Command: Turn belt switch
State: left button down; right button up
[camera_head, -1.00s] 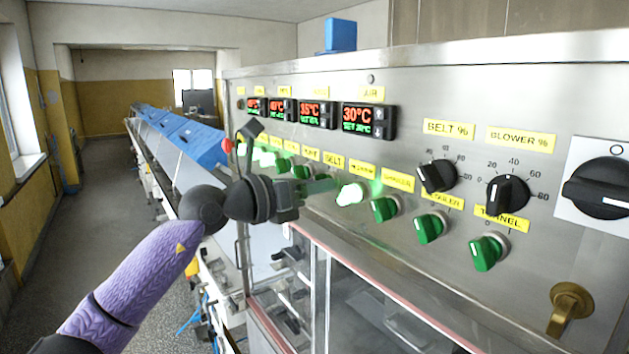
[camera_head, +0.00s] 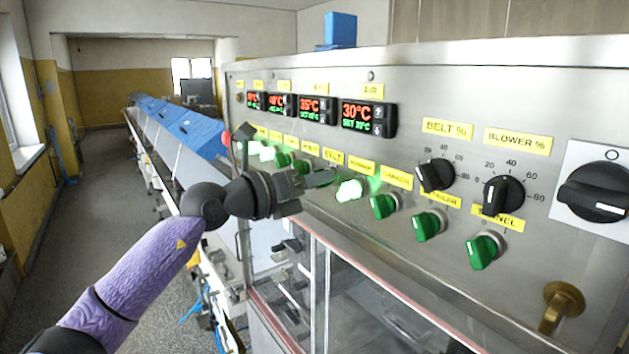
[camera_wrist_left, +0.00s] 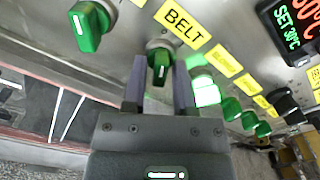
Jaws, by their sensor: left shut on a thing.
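The belt switch (camera_wrist_left: 160,66) is a dark green knob under the yellow BELT label (camera_wrist_left: 181,23) in the left wrist view. My left gripper (camera_wrist_left: 159,84) has one finger on each side of the knob and is shut on it. The knob's pale mark runs roughly along the fingers, and it looks unlit. In the head view my left gripper (camera_head: 322,178) is at the panel just below the BELT label (camera_head: 333,159) and hides the switch. My right gripper is not in view.
A brightly lit green switch (camera_head: 350,190) sits right of my gripper, with more green switches (camera_head: 384,206) along the row. Black dials (camera_head: 435,175) and temperature displays (camera_head: 368,117) are above. A glass-fronted cover (camera_head: 340,290) lies below. A long conveyor with blue covers (camera_head: 190,133) runs behind.

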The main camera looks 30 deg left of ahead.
pick_arm(q)
jog(key=c, duration=0.6)
grip_release()
jog(key=shift+c, duration=0.2)
jog(key=shift+a, duration=0.1)
jog(key=b+v, duration=0.9)
jog(key=v, duration=0.1)
jog(key=shift+w+f, duration=0.1)
jog(key=shift+f, duration=0.05)
